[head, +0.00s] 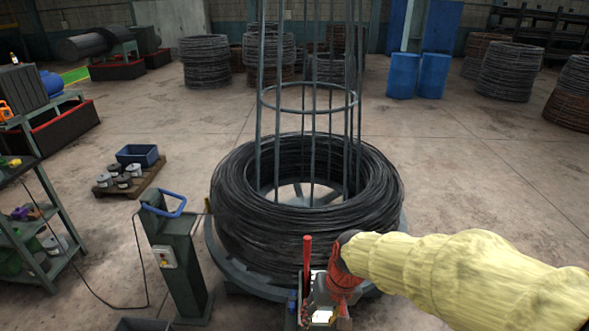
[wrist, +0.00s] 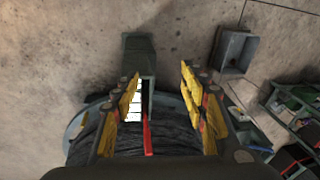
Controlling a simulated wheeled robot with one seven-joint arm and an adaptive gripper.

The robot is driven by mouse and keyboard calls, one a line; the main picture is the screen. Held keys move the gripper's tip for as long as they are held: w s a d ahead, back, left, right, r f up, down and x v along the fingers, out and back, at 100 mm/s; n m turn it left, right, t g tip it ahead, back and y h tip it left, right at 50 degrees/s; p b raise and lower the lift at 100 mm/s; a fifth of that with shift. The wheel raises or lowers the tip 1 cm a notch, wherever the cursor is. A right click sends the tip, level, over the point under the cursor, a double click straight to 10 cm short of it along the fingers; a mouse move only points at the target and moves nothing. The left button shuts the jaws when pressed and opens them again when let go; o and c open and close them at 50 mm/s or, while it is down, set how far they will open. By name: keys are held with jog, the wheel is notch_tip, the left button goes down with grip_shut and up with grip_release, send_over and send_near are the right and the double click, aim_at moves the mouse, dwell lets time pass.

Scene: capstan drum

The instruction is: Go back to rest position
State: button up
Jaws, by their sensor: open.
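My gripper (wrist: 160,88) is open, with its yellow-padded fingers spread apart in the wrist view. Nothing is held between them. A red upright lever (head: 307,262) stands beside my gripper in the head view. In the wrist view the lever (wrist: 147,138) shows between the fingers, nearer the left one; I cannot tell whether they touch. My yellow-sleeved arm reaches in from the right in the head view, in front of the drum. The fingertips are hard to make out there.
A black wire coil (head: 245,225) sits on the drum around tall grey bars (head: 312,100). A green post (head: 177,255) with a blue handle stands to the left. A shelf rack (head: 45,235) is at far left. Open concrete floor lies to the right.

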jog(key=s+d+r+m+t+h+b, duration=0.1)
jog(key=s+d+r+t+b, duration=0.3)
jog(key=s+d, duration=0.9)
jog(key=shift+r+t+h+b, duration=0.3)
jog(key=shift+r+h+b, duration=0.3)
jog(key=shift+r+b, duration=1.15)
